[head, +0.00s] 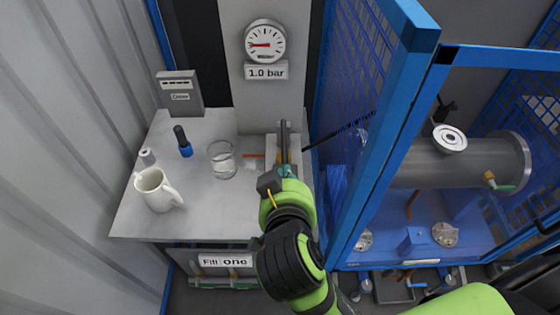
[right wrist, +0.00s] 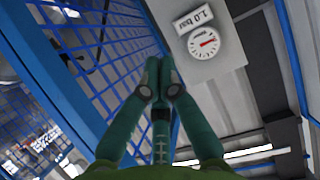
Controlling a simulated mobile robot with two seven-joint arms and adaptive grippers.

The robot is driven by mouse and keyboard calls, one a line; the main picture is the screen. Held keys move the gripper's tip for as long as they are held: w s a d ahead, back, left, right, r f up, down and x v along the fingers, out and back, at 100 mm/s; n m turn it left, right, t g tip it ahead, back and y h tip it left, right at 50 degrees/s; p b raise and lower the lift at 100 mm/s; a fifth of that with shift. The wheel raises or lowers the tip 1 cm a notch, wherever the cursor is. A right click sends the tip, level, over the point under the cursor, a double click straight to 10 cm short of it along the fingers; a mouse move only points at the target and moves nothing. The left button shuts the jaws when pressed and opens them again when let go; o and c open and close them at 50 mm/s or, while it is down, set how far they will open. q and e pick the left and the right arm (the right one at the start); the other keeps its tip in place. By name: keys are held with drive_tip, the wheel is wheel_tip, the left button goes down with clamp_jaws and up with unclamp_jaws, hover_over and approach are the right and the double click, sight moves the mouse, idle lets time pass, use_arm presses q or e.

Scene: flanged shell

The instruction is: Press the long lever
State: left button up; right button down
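A long thin black rod (head: 335,134), which looks like the long lever, slants up and right from the grey upright fixture (head: 283,130) at the table's right edge towards the blue mesh cage. My right gripper (head: 284,170) is at the near side of that fixture, and its fingers partly hide the fixture's lower part. In the right wrist view the teal fingers of the right gripper (right wrist: 158,78) meet at their tips with nothing visible between them. I cannot tell whether they touch the rod. My left gripper is not in view.
A white mug (head: 157,190), a glass (head: 222,160) and a blue-and-black object (head: 183,142) stand on the grey table (head: 195,220). The blue cage frame (head: 385,130) is close on the right, with a grey tank (head: 470,163) inside. A pressure gauge (head: 265,42) hangs behind.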

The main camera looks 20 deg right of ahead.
drive_tip(key=p, duration=0.3)
hover_over(284, 163)
drive_tip(key=s+a, duration=0.1)
drive_tip(key=s, duration=0.3)
wheel_tip(284, 163, down, 4)
drive_tip(key=shift+w+f, duration=0.1)
drive_tip(key=f, duration=0.1)
drive_tip(key=f+p, duration=0.1)
drive_tip(key=shift+s+a+f, duration=0.1)
drive_tip(key=shift+s+f, duration=0.1)
drive_tip(key=shift+f, duration=0.15)
drive_tip(key=shift+s+a+f, duration=0.1)
drive_tip(key=shift+s+f, duration=0.2)
drive_tip(key=shift+f, duration=0.5)
drive_tip(key=shift+w, duration=0.1)
